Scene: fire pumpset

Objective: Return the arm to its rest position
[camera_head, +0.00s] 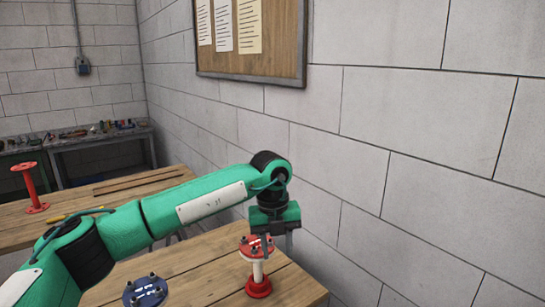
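My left arm, green with a white panel, reaches in from the lower left across the workbench. Its gripper (277,243) points down just above the red flange of a small pipe piece. Its fingers look apart, with nothing seen held between them. The pipe piece has a red top flange (254,250) with dark bolts, a pale stem (258,271) and a red round base (259,288); it stands upright on the wooden workbench (215,285). I cannot tell whether a finger touches the flange. My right gripper is out of view.
A dark blue flange with bolts (145,292) lies on the bench near the bottom edge. Another red flanged pipe (30,187) stands on a wooden table at left. A brick wall (420,150) with a notice board (282,40) bounds the right. A cluttered bench (95,143) stands behind.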

